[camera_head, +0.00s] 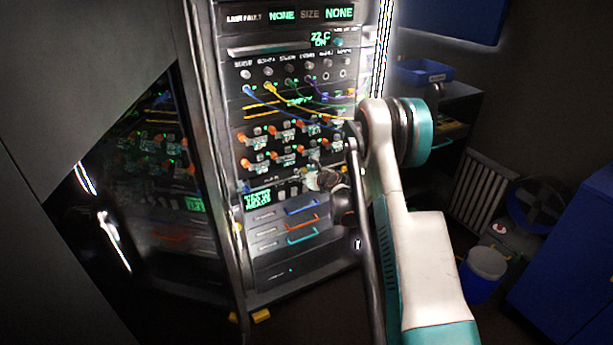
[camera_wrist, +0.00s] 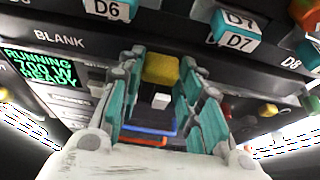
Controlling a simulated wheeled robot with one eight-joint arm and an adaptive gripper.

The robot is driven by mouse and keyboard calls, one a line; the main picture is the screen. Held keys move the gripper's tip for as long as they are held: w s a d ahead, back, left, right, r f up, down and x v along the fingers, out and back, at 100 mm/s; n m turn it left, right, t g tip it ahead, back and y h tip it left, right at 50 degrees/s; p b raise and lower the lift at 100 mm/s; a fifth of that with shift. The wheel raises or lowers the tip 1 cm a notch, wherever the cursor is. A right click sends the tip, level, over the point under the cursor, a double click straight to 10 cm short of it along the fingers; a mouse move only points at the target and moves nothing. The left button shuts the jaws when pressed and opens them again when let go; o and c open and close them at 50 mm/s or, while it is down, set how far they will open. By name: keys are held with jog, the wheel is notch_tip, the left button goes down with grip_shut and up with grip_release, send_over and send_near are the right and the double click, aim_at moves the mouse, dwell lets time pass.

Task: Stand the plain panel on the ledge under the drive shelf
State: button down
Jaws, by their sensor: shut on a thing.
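The drive shelf (camera_head: 262,150) is in the rack in the head view, with orange-knobbed drives. In the wrist view drive labels D6, D7 (camera_wrist: 233,41) and D8 show along the top. Below them runs a dark strip (camera_wrist: 150,42) marked BLANK at its left. My gripper (camera_head: 325,180) is at the rack just under the drives. In the wrist view its teal fingers (camera_wrist: 160,75) are shut on a small yellow block (camera_wrist: 160,69) just below the strip. I cannot tell whether the block is part of the plain panel. No whole panel is distinguishable; the ledge is largely hidden.
A green-lit display (camera_wrist: 40,68) is left of my fingers. Drawers with blue, orange and teal handles (camera_head: 301,223) sit below. Cables (camera_head: 285,103) hang across the rack above the drives.

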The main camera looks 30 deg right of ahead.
jog(key=shift+w, duration=0.6)
jog(key=c, duration=1.1)
grip_release()
jog(key=shift+o, duration=0.2)
jog(key=v, duration=1.2)
jog(key=shift+r, duration=0.1)
